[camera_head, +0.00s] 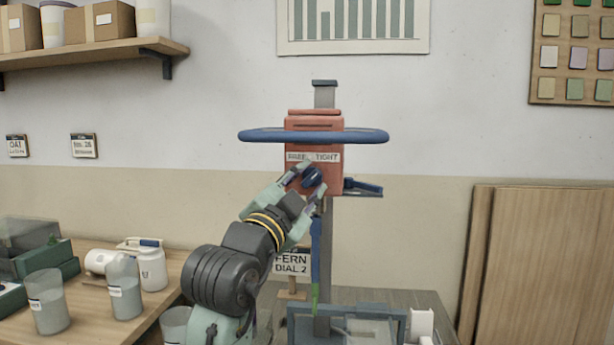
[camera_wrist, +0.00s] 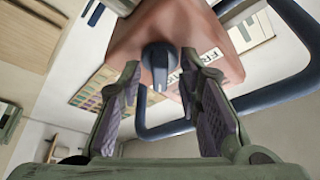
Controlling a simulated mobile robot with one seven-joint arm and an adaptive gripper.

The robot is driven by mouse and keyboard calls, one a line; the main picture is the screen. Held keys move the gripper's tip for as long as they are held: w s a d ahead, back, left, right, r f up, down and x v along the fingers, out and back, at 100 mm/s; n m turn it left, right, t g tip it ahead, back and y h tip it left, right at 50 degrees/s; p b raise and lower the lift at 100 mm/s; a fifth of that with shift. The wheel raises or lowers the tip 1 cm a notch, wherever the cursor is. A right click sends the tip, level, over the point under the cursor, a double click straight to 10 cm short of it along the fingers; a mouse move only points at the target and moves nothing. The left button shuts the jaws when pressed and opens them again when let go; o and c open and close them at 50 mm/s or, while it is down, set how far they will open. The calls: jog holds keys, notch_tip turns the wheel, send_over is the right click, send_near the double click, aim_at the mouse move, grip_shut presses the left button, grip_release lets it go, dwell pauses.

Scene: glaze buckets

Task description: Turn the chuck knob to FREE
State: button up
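The chuck knob (camera_head: 312,178) is a dark blue knob on the front of the red mixer head (camera_head: 318,127). In the wrist view the knob (camera_wrist: 159,57) shows between the fingertips, with a pale pointer mark. The fingers are apart, with visible gaps beside the knob. The label (camera_wrist: 190,68) is partly hidden by a finger there. The exact pointer direction against the words is unclear.
A blue ring-shaped bar (camera_head: 250,135) surrounds the mixer head just above the label. A dark blue lever (camera_head: 365,187) sticks out at right. A FERN DIAL 2 sign (camera_head: 292,262) stands below. Cups and a white jug (camera_head: 152,268) stand on the left table.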

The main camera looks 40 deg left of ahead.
jog(key=shift+w, duration=0.1)
jog(key=shift+c, duration=0.2)
grip_shut()
dwell(0.5)
